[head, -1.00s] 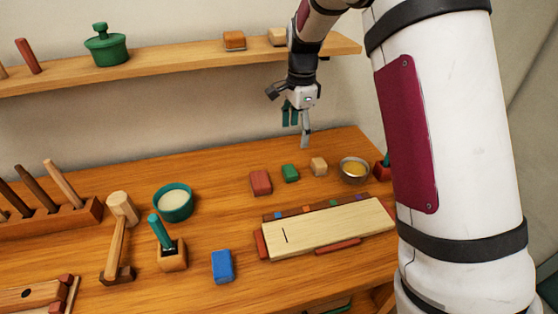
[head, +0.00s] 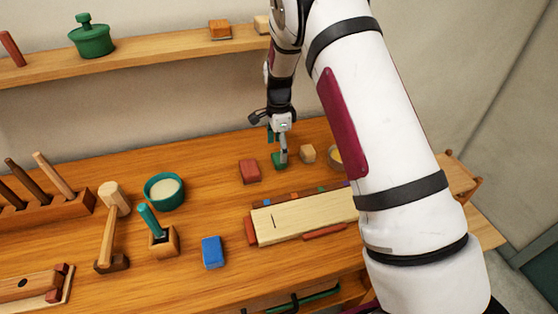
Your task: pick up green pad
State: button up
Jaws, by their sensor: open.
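The green pad (head: 279,161) is a small green block lying on the wooden workbench, between a red block and a tan block. My gripper (head: 278,153) is open and points down right at the pad, with one grey finger in front of it or beside it. The finger and the pad overlap in the picture, and I cannot tell whether they touch. Part of the pad is hidden behind that finger.
The red block (head: 250,171) lies left of the pad and the tan block (head: 308,154) close to its right. A metal bowl (head: 335,157) is partly hidden by my arm. A pale board (head: 300,219) lies in front. A shelf (head: 150,55) runs above.

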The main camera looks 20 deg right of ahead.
aim_at(279, 157)
jog(key=shift+w+f+p, duration=0.1)
jog(key=shift+f+p, duration=0.35)
jog(key=shift+f, duration=1.85)
jog(key=c, duration=1.3)
